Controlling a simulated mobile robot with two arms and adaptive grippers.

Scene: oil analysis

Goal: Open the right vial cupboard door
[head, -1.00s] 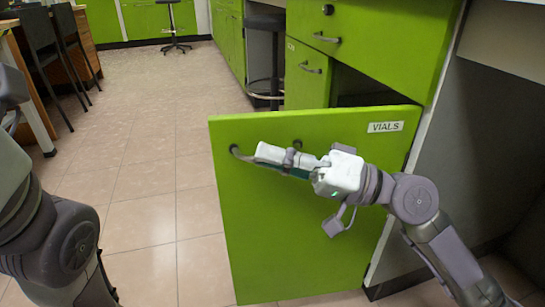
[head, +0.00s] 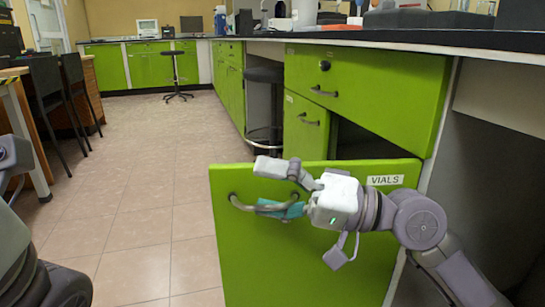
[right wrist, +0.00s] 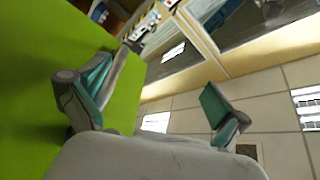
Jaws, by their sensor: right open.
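The green right cupboard door with the "VIALS" label (head: 384,180) stands swung out from the cabinet, with a dark gap (head: 365,142) behind its top edge. Its curved metal handle (head: 240,205) is near the door's left edge. My right gripper (head: 276,187) is open at the handle, with fingers apart and the handle partly visible between them. In the right wrist view, the handle (right wrist: 122,75) runs beside one finger close to the green door face (right wrist: 35,90). The other finger is well clear of it. Only links of my left arm show; its gripper is out of view.
A closed green drawer (head: 370,80) is above the cupboard. Another green door (head: 305,125) with a handle is to its left. A black stool (head: 264,100) stands farther back. The tiled floor (head: 140,190) left of the door is clear.

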